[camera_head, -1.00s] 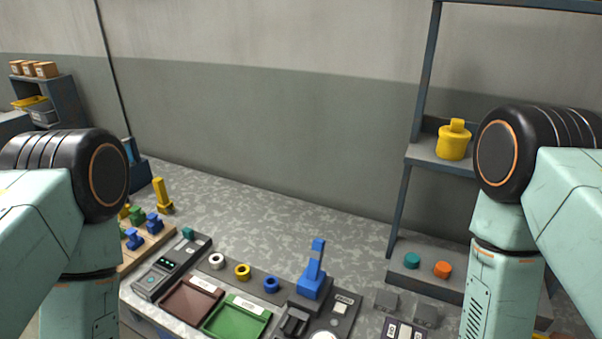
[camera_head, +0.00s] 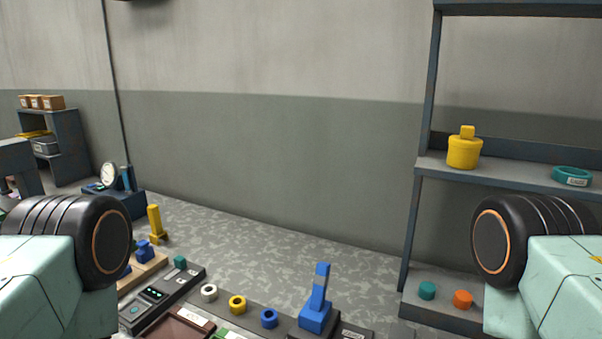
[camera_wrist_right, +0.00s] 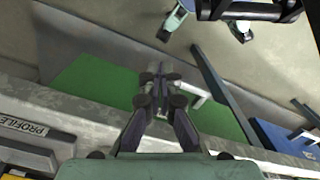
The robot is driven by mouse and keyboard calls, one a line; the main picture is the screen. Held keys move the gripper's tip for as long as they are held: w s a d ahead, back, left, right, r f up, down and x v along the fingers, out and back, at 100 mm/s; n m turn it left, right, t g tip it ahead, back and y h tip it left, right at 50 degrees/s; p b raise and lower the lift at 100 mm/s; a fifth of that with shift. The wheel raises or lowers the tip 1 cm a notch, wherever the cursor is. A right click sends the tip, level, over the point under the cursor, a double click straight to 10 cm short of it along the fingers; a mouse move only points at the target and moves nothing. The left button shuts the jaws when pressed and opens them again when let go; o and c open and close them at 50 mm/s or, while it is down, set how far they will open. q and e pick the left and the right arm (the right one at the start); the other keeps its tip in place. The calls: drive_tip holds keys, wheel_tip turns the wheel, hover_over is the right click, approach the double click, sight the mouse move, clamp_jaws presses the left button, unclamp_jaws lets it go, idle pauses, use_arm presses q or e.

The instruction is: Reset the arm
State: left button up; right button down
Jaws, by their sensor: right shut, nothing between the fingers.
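My two arms show in the head view only as dark round joints and pale green links at the lower left and lower right. My left gripper is out of view. My right gripper (camera_wrist_right: 160,75) shows in the right wrist view, shut and empty, its fingers together in the middle of the picture. Below and beyond it lie a green floor area (camera_wrist_right: 95,90) and the grey edge of a bench. The gripper appears apart from these things.
The bench holds a blue upright handle (camera_head: 318,300), white, yellow and blue rings (camera_head: 237,304) and a grey device (camera_head: 150,297). A shelf rack (camera_head: 400,250) at right carries a yellow canister (camera_head: 464,150) and a teal ring (camera_head: 571,176).

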use_arm(q)
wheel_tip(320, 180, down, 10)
drive_tip(key=b, duration=0.8)
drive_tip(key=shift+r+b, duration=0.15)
drive_tip(key=shift+b, duration=0.15)
use_arm(e)
wheel_tip(320, 180, down, 10)
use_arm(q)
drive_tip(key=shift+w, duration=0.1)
use_arm(e)
drive_tip(key=shift+w+r, duration=0.1)
